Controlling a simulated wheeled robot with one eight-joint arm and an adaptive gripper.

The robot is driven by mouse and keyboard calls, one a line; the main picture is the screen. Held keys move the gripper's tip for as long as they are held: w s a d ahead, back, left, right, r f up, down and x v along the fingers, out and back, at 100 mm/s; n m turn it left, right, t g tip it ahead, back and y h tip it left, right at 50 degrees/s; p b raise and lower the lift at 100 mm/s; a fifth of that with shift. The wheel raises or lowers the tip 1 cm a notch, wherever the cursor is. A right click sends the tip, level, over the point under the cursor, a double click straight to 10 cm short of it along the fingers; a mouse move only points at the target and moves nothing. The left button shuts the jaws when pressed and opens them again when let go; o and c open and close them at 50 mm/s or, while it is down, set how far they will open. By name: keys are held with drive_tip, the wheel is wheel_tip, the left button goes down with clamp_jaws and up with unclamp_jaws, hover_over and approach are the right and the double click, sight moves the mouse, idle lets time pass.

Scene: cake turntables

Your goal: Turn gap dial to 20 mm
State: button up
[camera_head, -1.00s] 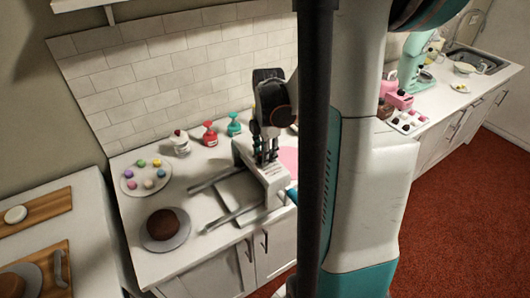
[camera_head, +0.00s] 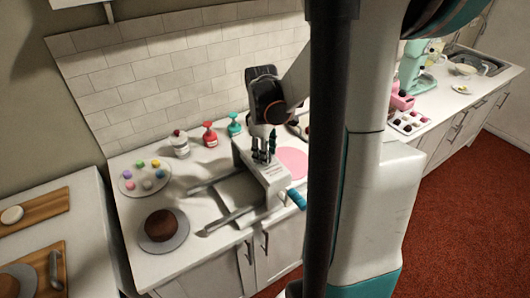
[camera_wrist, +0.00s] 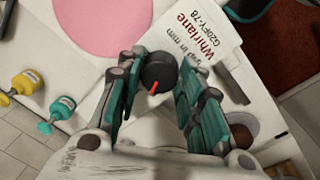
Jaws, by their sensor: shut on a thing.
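The dial (camera_wrist: 158,70) is a black round knob with a red pointer mark on the white machine labelled "whirlane" and "gap in mm" (camera_wrist: 200,35). The red mark points toward the lower left in the wrist view. The scale numbers are too small or hidden to read. My gripper (camera_wrist: 163,88) has its teal-padded fingers on both sides of the dial, shut on it. In the head view my gripper (camera_head: 263,152) points down onto the top of the machine (camera_head: 272,172), and the dial is hidden there by the fingers.
The machine has a teal handle (camera_head: 296,199) and two bars reaching left. A chocolate cake (camera_head: 160,225), a plate of coloured sweets (camera_head: 132,182) and several bottles (camera_head: 210,134) stand nearby. A pink disc (camera_head: 293,161) lies behind it to the right.

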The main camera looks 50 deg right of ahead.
drive_tip(key=m, duration=0.5)
drive_tip(key=shift+m+b, duration=0.3)
drive_tip(key=shift+b, duration=0.05)
drive_tip(key=m, duration=0.5)
drive_tip(key=shift+w+g, duration=0.1)
drive_tip(key=shift+g, duration=0.2)
drive_tip(key=m, duration=0.5)
drive_tip(key=shift+m+b, duration=0.4)
drive_tip(key=m, duration=0.5)
drive_tip(key=shift+w+m+y, duration=0.1)
drive_tip(key=shift+m+y, duration=0.2)
drive_tip(key=shift+y, duration=0.1)
drive_tip(key=o, duration=1.1)
